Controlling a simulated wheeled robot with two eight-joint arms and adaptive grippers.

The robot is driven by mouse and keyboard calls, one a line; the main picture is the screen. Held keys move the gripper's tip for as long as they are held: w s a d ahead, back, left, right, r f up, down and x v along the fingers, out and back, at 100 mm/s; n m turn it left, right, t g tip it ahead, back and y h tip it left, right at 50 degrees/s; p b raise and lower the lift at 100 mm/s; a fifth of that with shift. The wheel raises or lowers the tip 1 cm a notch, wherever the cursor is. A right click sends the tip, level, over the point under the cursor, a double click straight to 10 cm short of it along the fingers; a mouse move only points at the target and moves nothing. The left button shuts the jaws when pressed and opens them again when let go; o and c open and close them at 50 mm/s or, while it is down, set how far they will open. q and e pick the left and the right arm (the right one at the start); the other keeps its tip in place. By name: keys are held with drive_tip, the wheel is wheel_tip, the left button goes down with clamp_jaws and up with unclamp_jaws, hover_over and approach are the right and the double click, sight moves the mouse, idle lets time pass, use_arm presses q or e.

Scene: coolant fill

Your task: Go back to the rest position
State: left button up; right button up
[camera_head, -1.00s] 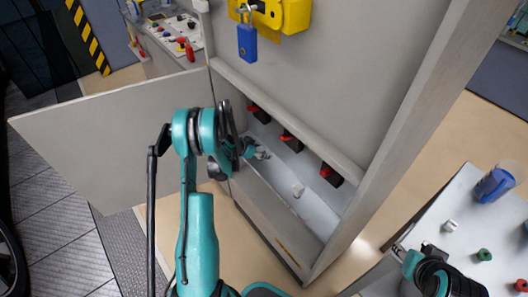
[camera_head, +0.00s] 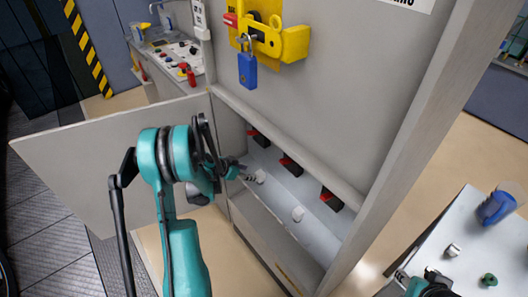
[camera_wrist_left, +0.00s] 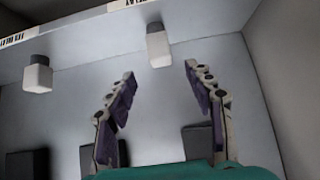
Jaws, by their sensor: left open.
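My left gripper (camera_head: 246,174) reaches into the lower opening of the grey cabinet (camera_head: 330,95). In the left wrist view, its purple-padded fingers (camera_wrist_left: 160,73) are spread apart with nothing between them. A white block-shaped fitting (camera_wrist_left: 158,46) is just beyond the fingertips, apart from them. Another white fitting (camera_wrist_left: 37,75) is to the left, under a labelled strip. My right gripper (camera_head: 428,284) shows only partly at the bottom right.
An open cabinet door (camera_head: 90,160) stands behind my left arm. Several red-and-black parts (camera_head: 290,166) line the compartment's back. A blue padlock (camera_head: 247,70) hangs on a yellow device. A side table (camera_head: 470,225) at right holds a blue jug (camera_head: 495,207) and small caps.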

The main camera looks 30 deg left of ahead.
use_arm(q)
drive_tip(key=s+d+r+n+g+y, duration=0.1)
drive_tip(key=s+d+r, duration=0.2)
drive_tip(key=d+r, duration=0.4)
drive_tip(key=s+d+r+n+g, duration=0.1)
drive_tip(key=s+d+r, duration=0.2)
drive_tip(key=d+r, duration=0.45)
drive_tip(key=s+d+r+n+y, duration=0.1)
drive_tip(key=s+d, duration=0.3)
drive_tip(key=s, duration=0.4)
drive_tip(key=s+d+r+n+y, duration=0.1)
drive_tip(key=s+d+r, duration=0.2)
drive_tip(key=s+d, duration=0.2)
drive_tip(key=s, duration=0.3)
drive_tip(key=shift+s+d+r+t, duration=0.15)
drive_tip(key=shift+s+t, duration=0.2)
drive_tip(key=shift+t, duration=0.05)
